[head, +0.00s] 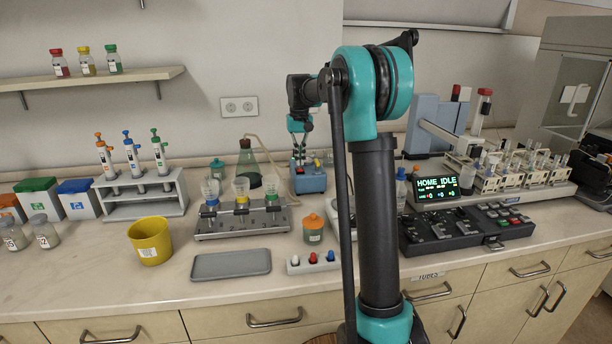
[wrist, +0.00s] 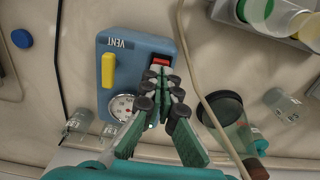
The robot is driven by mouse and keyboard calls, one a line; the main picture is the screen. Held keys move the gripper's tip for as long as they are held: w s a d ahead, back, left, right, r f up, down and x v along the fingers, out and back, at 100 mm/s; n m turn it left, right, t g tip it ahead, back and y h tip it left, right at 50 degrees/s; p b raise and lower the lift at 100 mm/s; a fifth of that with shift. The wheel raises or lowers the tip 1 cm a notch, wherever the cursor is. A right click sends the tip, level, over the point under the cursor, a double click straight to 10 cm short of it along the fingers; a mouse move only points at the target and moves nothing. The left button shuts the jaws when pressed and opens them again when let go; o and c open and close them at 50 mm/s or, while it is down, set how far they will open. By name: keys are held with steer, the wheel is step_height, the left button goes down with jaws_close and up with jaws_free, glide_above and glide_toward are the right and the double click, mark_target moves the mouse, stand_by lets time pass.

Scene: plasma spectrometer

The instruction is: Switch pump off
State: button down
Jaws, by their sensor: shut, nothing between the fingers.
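The pump is a small blue box (head: 310,181) at the back of the bench; it also shows in the wrist view (wrist: 108,68). Its top carries a "VENT" label, a yellow lever (wrist: 108,70), a round gauge (wrist: 122,106) and a red switch (wrist: 161,61). My gripper (head: 299,160) is above the pump, pointing down. In the wrist view my gripper's fingertips (wrist: 161,74) are together, with nothing between them, right at the red switch and partly covering it. I cannot tell whether they touch it, nor the switch's position.
A flask with a dark stopper (head: 248,166) stands left of the pump, with a pale hose (wrist: 188,50) running close beside the box. A filter rack (head: 243,222) is in front of the flask. A display unit (head: 437,189) reading "HOME IDLE" stands to the right.

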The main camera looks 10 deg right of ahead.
mark_target(300, 169)
steer(key=shift+f, duration=1)
stand_by(0.6)
steer(key=shift+r, duration=3.5)
